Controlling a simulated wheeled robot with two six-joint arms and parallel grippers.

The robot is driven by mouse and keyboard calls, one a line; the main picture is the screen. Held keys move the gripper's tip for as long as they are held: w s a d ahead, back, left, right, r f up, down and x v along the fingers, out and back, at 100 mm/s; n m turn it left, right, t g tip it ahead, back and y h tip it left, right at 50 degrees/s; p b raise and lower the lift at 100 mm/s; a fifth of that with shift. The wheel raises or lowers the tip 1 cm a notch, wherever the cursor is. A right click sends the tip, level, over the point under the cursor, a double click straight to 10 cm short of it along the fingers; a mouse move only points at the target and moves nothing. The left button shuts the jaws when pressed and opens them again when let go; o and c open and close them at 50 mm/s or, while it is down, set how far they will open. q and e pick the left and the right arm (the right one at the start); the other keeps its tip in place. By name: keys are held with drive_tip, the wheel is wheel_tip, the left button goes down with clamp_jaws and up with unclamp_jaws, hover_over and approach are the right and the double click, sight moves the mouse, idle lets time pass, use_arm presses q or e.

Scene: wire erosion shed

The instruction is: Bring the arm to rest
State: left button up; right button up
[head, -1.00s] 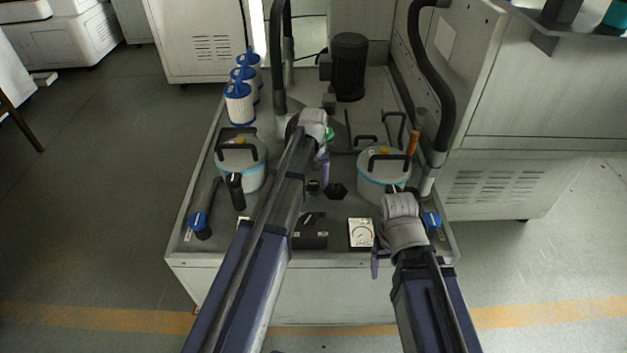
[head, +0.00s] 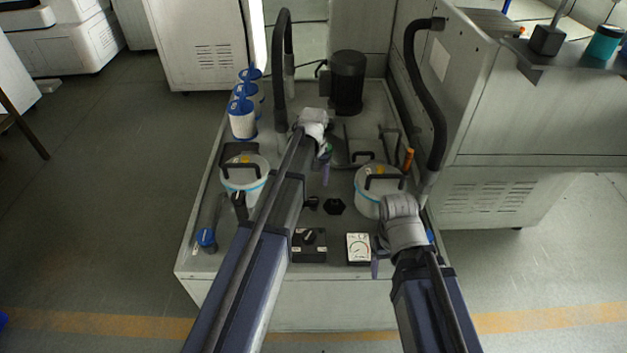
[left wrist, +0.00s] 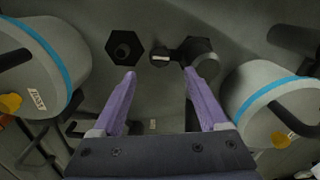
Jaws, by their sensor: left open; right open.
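My left gripper (head: 325,170) is over the middle of the pump unit's deck, between two white canisters. In the left wrist view its two purple fingers (left wrist: 160,76) are apart with nothing between them. Below them are a black hexagonal knob (left wrist: 124,47) and a black round fitting (left wrist: 201,56) on the grey deck. My right gripper (head: 376,262) is at the front right of the unit, by the white dial gauge (head: 358,248). It is open, though mostly hidden by its own wrist, and nothing shows held in it.
The left canister (head: 246,174) and right canister (head: 368,206) have black handles. Blue-topped filters (head: 242,122), a black motor (head: 347,82) and tall black hoses (head: 431,95) stand farther back. A machine cabinet (head: 540,130) blocks the right side. Floor is open at left.

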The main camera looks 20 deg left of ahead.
idle(0.3)
use_arm(q)
drive_tip(key=shift+s+r, duration=0.1)
drive_tip(key=s+d+r+m+p, duration=0.3)
drive_tip(key=s+d, duration=0.1)
drive_tip(key=s, duration=0.4)
drive_tip(key=s+d+r+m+p, duration=0.3)
drive_tip(key=s+d+r, duration=0.1)
drive_tip(key=s, duration=0.4)
drive_tip(key=s+d+r+m+y+p, duration=0.1)
drive_tip(key=s+d+r+m+p, duration=0.2)
drive_tip(key=s, duration=0.5)
drive_tip(key=d+p, duration=0.1)
drive_tip(key=d, duration=0.1)
drive_tip(key=shift+d+r, duration=0.15)
drive_tip(key=shift+d, duration=0.25)
